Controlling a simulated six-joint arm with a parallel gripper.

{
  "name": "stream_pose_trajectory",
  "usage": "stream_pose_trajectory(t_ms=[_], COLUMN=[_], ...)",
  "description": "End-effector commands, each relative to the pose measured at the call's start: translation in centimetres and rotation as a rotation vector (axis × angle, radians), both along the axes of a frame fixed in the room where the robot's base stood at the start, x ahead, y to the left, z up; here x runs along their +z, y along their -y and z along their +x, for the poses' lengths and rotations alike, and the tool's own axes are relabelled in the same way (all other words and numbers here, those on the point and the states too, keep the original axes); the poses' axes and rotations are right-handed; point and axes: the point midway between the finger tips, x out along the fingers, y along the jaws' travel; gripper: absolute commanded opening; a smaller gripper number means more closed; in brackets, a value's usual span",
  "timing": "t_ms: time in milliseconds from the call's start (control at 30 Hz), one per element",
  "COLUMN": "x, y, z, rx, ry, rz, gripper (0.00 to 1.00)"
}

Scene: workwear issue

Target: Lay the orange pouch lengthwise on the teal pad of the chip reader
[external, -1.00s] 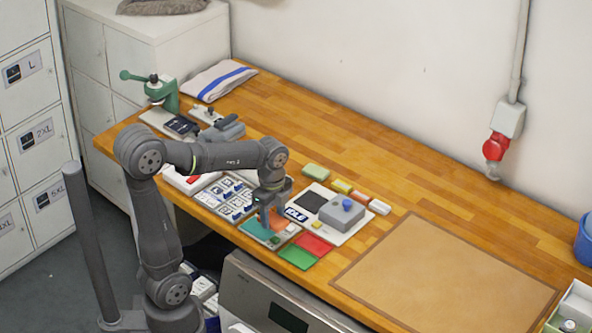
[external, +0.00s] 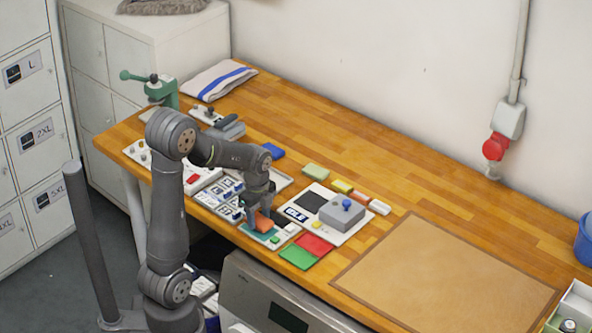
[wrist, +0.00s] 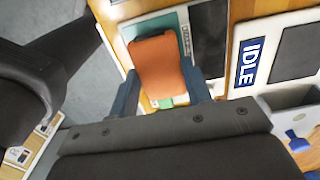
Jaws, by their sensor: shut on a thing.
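The orange pouch (external: 263,222) is held between the fingers of my gripper (external: 261,214), which is shut on it. In the wrist view the pouch (wrist: 158,66) sits between the two finger tips (wrist: 161,92), its long side running up the picture. In the external view the teal pad (external: 258,237) lies directly under the pouch. I cannot tell whether the pouch touches the pad. The near part of the pad is mostly hidden by pouch and gripper.
Right of the reader stands a white board with an IDLE label (external: 297,214) and a grey box (external: 341,215). Red (external: 315,244) and green (external: 298,257) cards lie in front. A brown mat (external: 440,270) leaves free room at right.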

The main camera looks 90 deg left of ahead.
Motion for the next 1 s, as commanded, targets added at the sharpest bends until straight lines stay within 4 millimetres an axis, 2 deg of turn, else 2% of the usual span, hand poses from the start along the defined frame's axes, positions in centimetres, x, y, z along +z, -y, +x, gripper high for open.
stream_pose_trajectory(t_ms=[100, 500, 533, 633, 1000], x=[-1.2, -1.7, -1.8, -1.7, -1.2], y=[0.0, 0.0, 0.0, 0.0, 0.0], z=[0.0, 0.0, 0.0, 0.0, 0.1], rx=[0.000, 0.000, 0.000, 0.000, 0.000], ry=[-0.001, 0.000, 0.001, 0.001, 0.001], rz=[-0.001, 0.000, 0.001, 0.001, 0.001], gripper=[0.22, 0.22, 0.47, 0.66, 0.66])
